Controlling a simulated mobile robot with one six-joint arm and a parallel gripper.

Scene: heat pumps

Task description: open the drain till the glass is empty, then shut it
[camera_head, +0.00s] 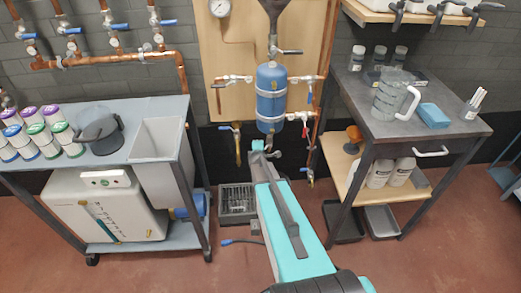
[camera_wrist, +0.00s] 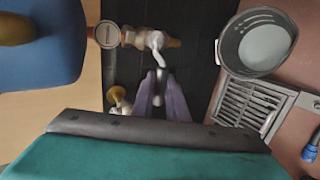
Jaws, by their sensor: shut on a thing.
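The blue vessel (camera_head: 271,97) hangs on the wooden backboard. My gripper (camera_head: 262,150) is just below it, at the far end of my turquoise arm. In the wrist view, my purple fingers (camera_wrist: 161,92) are shut on the end of a pale lever (camera_wrist: 156,45), which I take to be the drain's handle. The lever sits on a metal valve (camera_wrist: 135,39) in line with a round fitting with a reddish ring (camera_wrist: 107,36), perhaps the glass. Its contents cannot be read. The vessel's underside (camera_wrist: 40,50) fills the upper left of that view.
A grey pan (camera_wrist: 258,42) stands beside a floor grate (camera_wrist: 240,105); the grate also shows in the head view (camera_head: 237,203). Side pipes with valves flank the vessel. A left bench (camera_head: 150,160) with a bin and a right table (camera_head: 425,130) with a jug stand either side.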

